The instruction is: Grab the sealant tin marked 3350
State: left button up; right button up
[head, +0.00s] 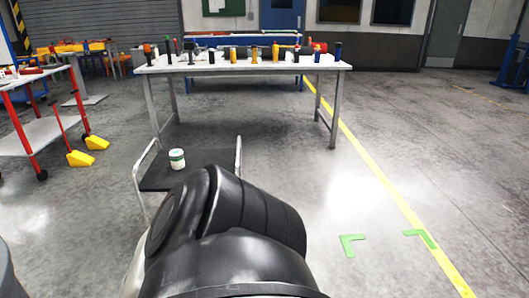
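A small tin (177,161), white with a green band, stands upright on the dark deck of a low cart (151,178) ahead of me and left of centre. Any number on it is too small to read. A large black part of my own arm fills the lower middle of the head view and hides the near right part of the cart. Neither of my grippers shows.
A long workbench (240,68) with several bottles and tools stands behind the cart. A red-framed trolley (35,131) and yellow wedges (97,142) are at the left. Right floor is open, with a yellow line (385,180) and green corner marks (352,244).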

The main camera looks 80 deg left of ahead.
aim_at(177, 157)
jog(key=u, duration=3)
jog(key=i, duration=2)
jog(key=u, duration=1.05)
jog(key=i, duration=0.5)
jog(key=u, duration=0.35)
